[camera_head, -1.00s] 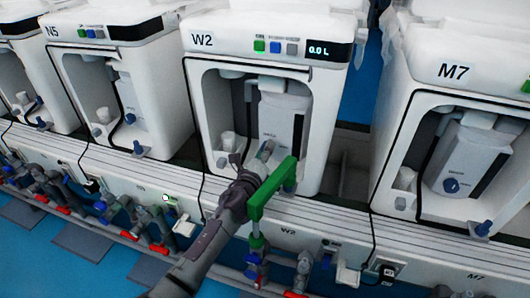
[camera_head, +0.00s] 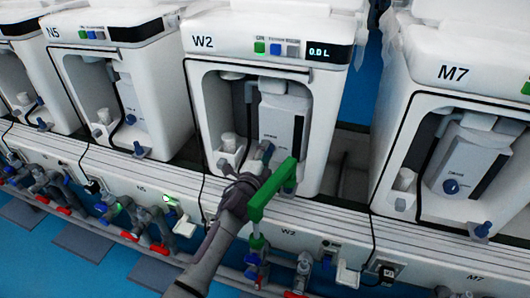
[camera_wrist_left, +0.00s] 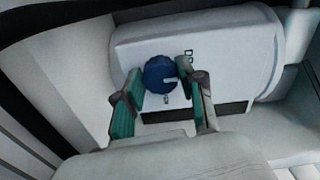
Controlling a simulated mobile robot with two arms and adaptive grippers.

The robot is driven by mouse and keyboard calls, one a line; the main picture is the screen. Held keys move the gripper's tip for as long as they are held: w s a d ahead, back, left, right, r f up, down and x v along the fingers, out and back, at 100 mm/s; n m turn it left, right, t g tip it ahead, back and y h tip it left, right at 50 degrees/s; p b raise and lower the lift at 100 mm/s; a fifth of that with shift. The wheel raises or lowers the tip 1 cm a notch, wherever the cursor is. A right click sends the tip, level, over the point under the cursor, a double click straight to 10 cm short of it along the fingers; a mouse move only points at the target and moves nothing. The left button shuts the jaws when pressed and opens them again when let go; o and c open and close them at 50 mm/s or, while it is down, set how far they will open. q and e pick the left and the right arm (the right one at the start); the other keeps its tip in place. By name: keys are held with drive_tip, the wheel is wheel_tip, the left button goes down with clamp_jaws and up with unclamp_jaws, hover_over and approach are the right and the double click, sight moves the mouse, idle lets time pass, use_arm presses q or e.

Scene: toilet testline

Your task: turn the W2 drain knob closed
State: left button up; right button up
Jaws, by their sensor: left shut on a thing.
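The W2 unit (camera_head: 262,70) is the white station in the middle of the head view, with its W2 label and a lit display. Its drain knob (camera_wrist_left: 160,72) is the round blue knob with a white mark, on a pale housing with partly readable lettering. My left gripper (camera_wrist_left: 158,78) has one finger on each side of the knob and is shut on it. In the head view my left gripper (camera_head: 264,152) reaches into the lower front of the W2 bay, and the knob cannot be made out clearly there. My right gripper is not in view.
A green handle-like pipe (camera_head: 271,192) rises in front of W2, close beside my left wrist. The N5 unit (camera_head: 110,75) stands to the left and the M7 unit (camera_head: 455,120) to the right. Valves and pipes with red and blue parts run along the front below.

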use_arm(q)
drive_tip(key=shift+f, duration=0.15)
idle(0.4)
drive_tip(key=o, duration=1.1)
drive_tip(key=shift+o, duration=0.2)
drive_tip(key=v, duration=0.7)
drive_tip(key=shift+s, duration=0.25)
drive_tip(key=shift+a, duration=0.1)
